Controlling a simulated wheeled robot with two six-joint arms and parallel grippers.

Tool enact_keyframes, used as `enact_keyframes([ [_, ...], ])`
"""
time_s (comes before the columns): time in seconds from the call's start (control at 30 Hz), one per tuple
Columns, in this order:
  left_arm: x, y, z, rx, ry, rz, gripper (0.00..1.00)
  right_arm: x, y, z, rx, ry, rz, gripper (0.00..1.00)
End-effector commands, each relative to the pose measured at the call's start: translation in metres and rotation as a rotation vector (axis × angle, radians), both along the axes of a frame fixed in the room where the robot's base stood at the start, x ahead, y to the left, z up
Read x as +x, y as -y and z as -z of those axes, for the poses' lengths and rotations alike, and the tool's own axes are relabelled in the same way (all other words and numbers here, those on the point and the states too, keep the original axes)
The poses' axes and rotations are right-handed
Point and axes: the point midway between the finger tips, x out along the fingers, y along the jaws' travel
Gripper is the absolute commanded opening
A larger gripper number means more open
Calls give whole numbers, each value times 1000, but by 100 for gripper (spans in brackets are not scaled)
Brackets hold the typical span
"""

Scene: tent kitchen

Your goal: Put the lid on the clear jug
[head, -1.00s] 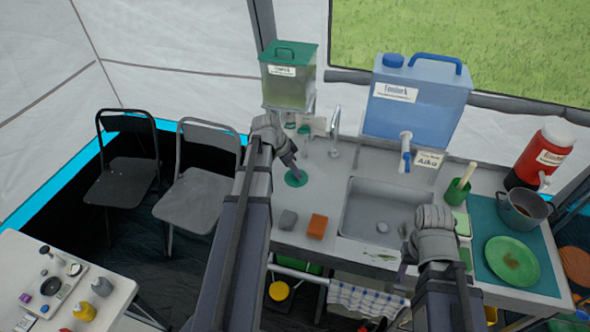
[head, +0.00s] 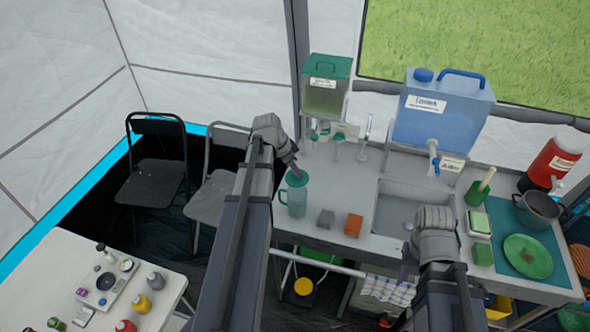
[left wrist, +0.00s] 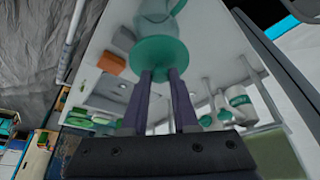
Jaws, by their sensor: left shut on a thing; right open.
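The clear jug (head: 293,204), teal-tinted with a handle on its left, stands upright on the counter left of the sink. The round green lid (head: 297,179) is at the jug's mouth; I cannot tell whether it rests on the rim or hovers just above. My left gripper (head: 293,169) is shut on the lid from above. In the left wrist view the lid (left wrist: 162,57) sits at the fingertips (left wrist: 160,76) and hides the jug's mouth, with part of the jug (left wrist: 153,12) beyond. My right gripper (head: 406,268) is open, low in front of the sink.
A grey block (head: 326,218) and an orange sponge (head: 354,225) lie right of the jug. The sink (head: 403,207) is further right. A green-lidded dispenser (head: 327,90) and a blue water container (head: 443,112) stand behind. Bare counter surrounds the jug's front.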

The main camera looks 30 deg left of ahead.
Motion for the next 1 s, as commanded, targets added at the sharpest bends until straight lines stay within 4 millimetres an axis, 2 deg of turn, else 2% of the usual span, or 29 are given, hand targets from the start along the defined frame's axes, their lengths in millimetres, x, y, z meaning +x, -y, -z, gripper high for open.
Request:
enact_keyframes([
  [0.6, 0, 0, 55, 0, 0, 0, 0, 0, 0, 55, -1, 0, -2, 50],
  [1.0, 0, 0, 58, 0, 0, 0, 0, 0, 0, 58, -1, 0, -2, 50],
])
